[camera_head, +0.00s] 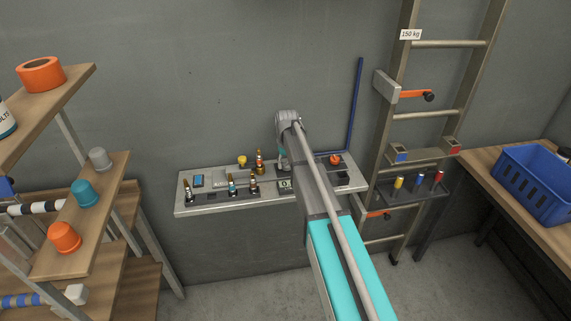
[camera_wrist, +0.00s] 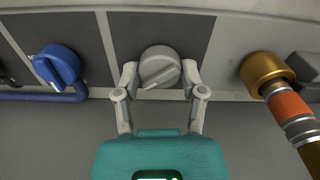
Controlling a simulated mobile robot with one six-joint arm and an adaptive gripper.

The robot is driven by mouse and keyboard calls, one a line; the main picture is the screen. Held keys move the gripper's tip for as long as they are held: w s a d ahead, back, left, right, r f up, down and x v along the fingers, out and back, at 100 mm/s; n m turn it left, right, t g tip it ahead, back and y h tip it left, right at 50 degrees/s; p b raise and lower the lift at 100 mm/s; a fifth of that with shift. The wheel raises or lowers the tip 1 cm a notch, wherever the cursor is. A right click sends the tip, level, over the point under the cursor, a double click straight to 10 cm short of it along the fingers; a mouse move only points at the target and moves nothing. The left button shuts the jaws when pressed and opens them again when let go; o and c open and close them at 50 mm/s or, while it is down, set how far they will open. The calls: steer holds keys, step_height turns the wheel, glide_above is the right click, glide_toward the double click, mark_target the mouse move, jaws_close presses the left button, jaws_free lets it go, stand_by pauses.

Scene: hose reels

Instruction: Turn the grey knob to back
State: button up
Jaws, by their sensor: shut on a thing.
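The grey knob (camera_wrist: 158,66) is round with a raised bar across its face, set on a dark square plate. In the wrist view the bar slants, with a pale mark at its lower-left end. My gripper (camera_wrist: 159,76) has one finger on each side of the knob and is shut on it. In the head view my arm covers the knob, and my gripper is largely hidden behind it above the grey panel shelf (camera_head: 222,207).
In the wrist view a blue knob (camera_wrist: 60,66) is on the left and a brass fitting (camera_wrist: 265,70) with an orange-banded hose end is close on the right. A ladder (camera_head: 385,150) and blue basket (camera_head: 535,185) stand right; wooden shelves (camera_head: 108,195) stand left.

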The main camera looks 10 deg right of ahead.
steer(key=shift+s+m, duration=0.15)
steer(key=shift+m, duration=0.75)
steer(key=o, duration=1.1)
steer(key=shift+o, duration=0.2)
